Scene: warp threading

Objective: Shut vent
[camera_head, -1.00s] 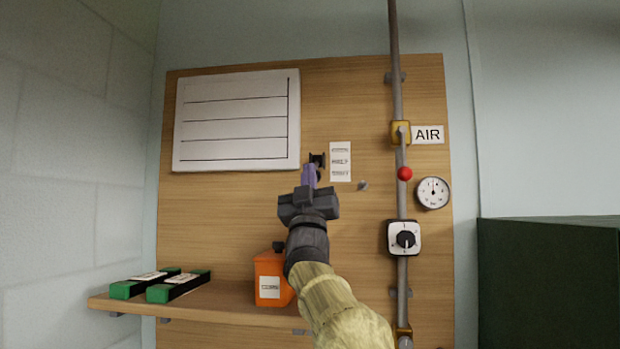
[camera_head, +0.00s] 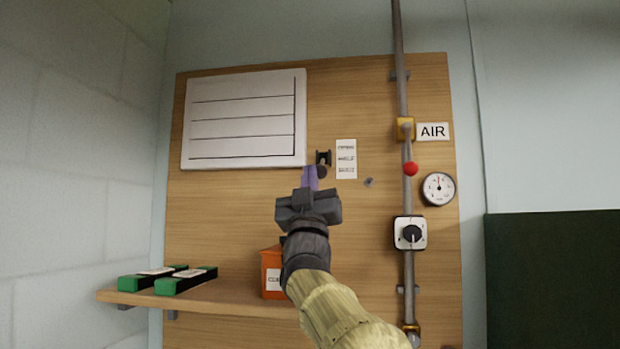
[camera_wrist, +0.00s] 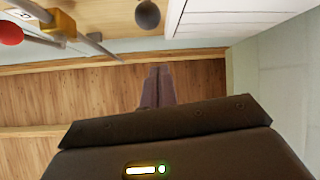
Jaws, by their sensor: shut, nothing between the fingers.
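A white panel with dark horizontal lines (camera_head: 245,119) is mounted on the upper left of the wooden board; it looks like the vent, with lines that may be gaps between slats. To its right is a small black bracket with a dark round knob (camera_head: 322,172). A dark ball in the wrist view (camera_wrist: 148,14) appears to be this knob. My gripper (camera_head: 311,170), with purple fingers, is shut and empty. Its fingertips point up just left of the knob in the head view; I cannot tell whether they touch it. The fingers also show in the wrist view (camera_wrist: 158,70), apart from the ball.
A vertical pipe (camera_head: 408,266) runs at right with a red ball handle (camera_head: 411,169), an AIR sign (camera_head: 433,131), a gauge (camera_head: 438,188) and a dial (camera_head: 411,233). A shelf (camera_head: 225,304) below holds an orange container (camera_head: 271,274) and green-black items (camera_head: 186,280).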

